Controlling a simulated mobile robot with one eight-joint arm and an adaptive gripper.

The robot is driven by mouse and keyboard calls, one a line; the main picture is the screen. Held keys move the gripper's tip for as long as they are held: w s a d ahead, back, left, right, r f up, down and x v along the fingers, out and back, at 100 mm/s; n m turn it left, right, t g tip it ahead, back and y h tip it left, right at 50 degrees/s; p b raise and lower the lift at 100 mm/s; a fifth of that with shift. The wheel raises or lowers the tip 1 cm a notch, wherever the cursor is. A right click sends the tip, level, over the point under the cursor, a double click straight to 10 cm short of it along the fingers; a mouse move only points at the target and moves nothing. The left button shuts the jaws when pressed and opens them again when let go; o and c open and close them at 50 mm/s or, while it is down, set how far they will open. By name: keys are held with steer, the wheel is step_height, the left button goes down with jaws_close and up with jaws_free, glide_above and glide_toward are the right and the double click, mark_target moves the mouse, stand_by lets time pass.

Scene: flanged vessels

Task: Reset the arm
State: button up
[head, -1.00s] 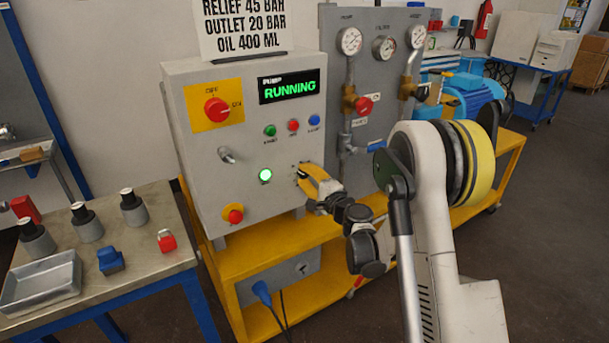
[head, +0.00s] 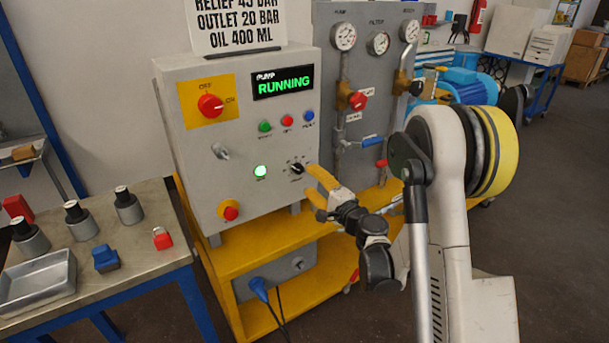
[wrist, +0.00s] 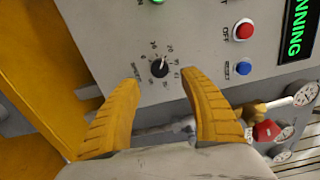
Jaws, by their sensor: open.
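My gripper (head: 318,190) has yellow fingers and is just in front of the grey control box (head: 190,150), to the right of a small black rotary knob (head: 296,169) with a dial scale. In the wrist view my gripper (wrist: 158,98) is open and empty. The black knob (wrist: 159,68) shows beyond and between the two fingertips, apart from them. My white arm (head: 440,230) stands at the right of the head view, reaching left toward the box.
The box has a red rotary switch (head: 210,106), a lit RUNNING display (head: 283,83) and a red stop button (head: 229,211). A gauge panel (head: 370,70) with valves stands right of it. A table (head: 160,245) with canisters and a tray is at left. Open floor (head: 560,220) lies right.

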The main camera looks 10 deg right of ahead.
steer(key=shift+s+d, duration=0.1)
steer(key=shift+s, duration=0.2)
steer(key=shift+r, duration=0.1)
steer(key=s+a+r+n+g, duration=0.3)
steer(key=s+a+r+n, duration=0.15)
steer(key=s, duration=0.25)
steer(key=s+a+r+n+g, duration=0.3)
steer(key=s+a+n, duration=0.15)
steer(key=s, duration=0.25)
steer(key=s+d+f+n+g+h, duration=0.1)
steer(key=s+d+n+g+h, duration=0.1)
steer(key=s, duration=0.8)
steer(key=s+d+f+n+g+h, duration=0.2)
steer(key=s+d+n+h, duration=0.1)
steer(key=s, duration=0.8)
steer(key=shift+d+n+h, duration=0.3)
steer(key=shift+d+n, duration=0.3)
steer(key=shift+d, duration=0.35)
